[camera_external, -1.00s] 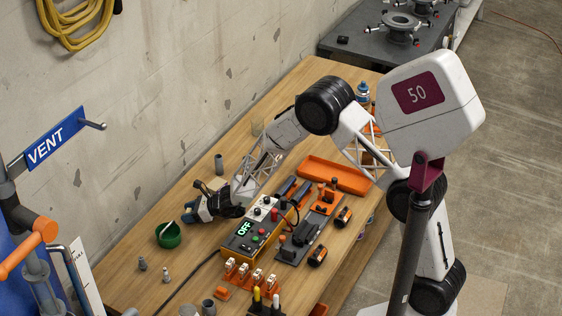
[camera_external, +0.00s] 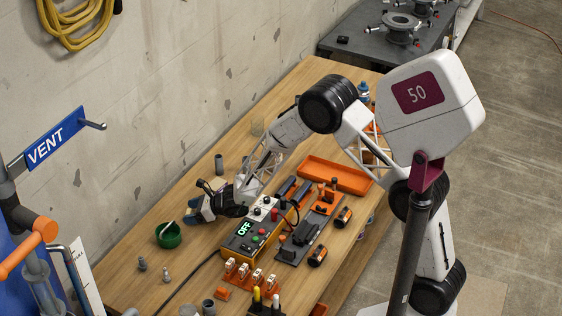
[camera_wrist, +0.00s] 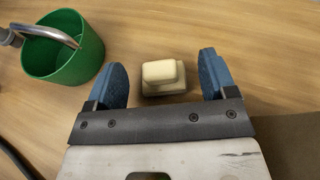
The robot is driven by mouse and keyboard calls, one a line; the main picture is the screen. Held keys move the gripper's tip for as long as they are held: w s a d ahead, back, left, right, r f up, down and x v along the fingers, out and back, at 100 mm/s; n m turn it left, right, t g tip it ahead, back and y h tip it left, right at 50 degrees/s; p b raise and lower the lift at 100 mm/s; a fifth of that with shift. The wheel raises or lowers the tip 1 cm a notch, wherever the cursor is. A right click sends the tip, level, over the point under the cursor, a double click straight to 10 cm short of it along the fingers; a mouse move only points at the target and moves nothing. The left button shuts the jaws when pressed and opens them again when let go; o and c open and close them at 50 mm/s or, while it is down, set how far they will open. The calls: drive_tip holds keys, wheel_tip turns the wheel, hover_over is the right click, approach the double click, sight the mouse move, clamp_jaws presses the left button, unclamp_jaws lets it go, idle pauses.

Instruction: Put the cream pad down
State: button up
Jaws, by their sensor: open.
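In the wrist view the cream pad (camera_wrist: 162,74) lies between my gripper's two blue fingers, with a gap on each side. A second pale piece or lower layer with a dark edge shows just under it; I cannot tell whether it is a separate thing. My gripper (camera_wrist: 166,80) is open, and no finger touches the pad. In the external view my gripper (camera_external: 196,209) is low over the wooden bench, right of the green cup, and the pad is hidden there.
A green cup (camera_external: 168,236) with a metal handle or tool in it stands close left of my gripper. A yellow control box (camera_external: 243,238) reading OFF is on the right. Small grey fittings (camera_external: 142,264) stand nearer the front. Bare wood lies behind the pad.

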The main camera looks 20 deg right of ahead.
drive_tip(key=shift+s+d+r, duration=0.15)
drive_tip(key=shift+d+r, duration=0.05)
drive_tip(key=shift+d, duration=0.2)
wheel_tip(320, 180, up, 7)
drive_tip(key=shift+s+d+r, duration=0.15)
drive_tip(key=shift+s+d, duration=0.05)
drive_tip(key=shift+d, duration=0.15)
drive_tip(key=shift+r, duration=0.1)
idle(0.7)
